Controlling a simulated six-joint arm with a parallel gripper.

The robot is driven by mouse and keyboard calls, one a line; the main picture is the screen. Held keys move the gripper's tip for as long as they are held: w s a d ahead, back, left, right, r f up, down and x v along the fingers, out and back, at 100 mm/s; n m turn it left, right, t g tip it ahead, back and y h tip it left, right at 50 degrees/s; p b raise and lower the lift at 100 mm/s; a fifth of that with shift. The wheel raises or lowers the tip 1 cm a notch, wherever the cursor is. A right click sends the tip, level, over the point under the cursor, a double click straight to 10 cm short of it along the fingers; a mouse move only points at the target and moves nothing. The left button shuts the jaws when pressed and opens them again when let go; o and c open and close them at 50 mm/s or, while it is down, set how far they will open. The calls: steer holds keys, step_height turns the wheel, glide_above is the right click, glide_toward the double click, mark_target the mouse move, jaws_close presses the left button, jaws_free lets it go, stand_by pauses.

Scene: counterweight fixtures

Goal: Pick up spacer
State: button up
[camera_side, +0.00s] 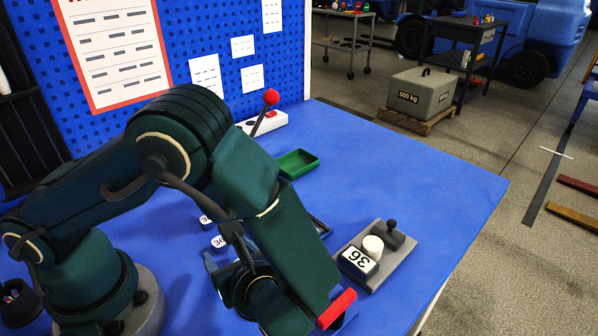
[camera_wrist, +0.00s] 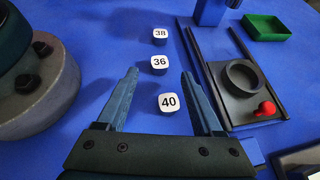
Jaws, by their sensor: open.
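Three small dark blocks with white numbered tops, likely the spacers, lie in a rough column in the wrist view: the 38 block (camera_wrist: 160,37) farthest, the 36 block (camera_wrist: 159,66) in the middle, and the 40 block (camera_wrist: 168,103) nearest. My gripper (camera_wrist: 160,72) is open with nothing held. In that view the 40 block appears between its blue fingers and the 36 block near the tip line; height above them is unclear. In the side view, the 36 block (camera_side: 218,242) shows beside my arm, another numbered block (camera_side: 206,222) is partly hidden, and my fingers are mostly hidden.
A black ring fixture with rails (camera_wrist: 242,76) and a red knob (camera_wrist: 266,108) lies right of the blocks. A green tray (camera_side: 298,163) is behind. A grey fixture (camera_side: 393,262) with a 36 plate stands right. The blue table's far right is clear.

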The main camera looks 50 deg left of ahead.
mark_target(220, 244)
steer(key=shift+x, duration=2)
jaws_close()
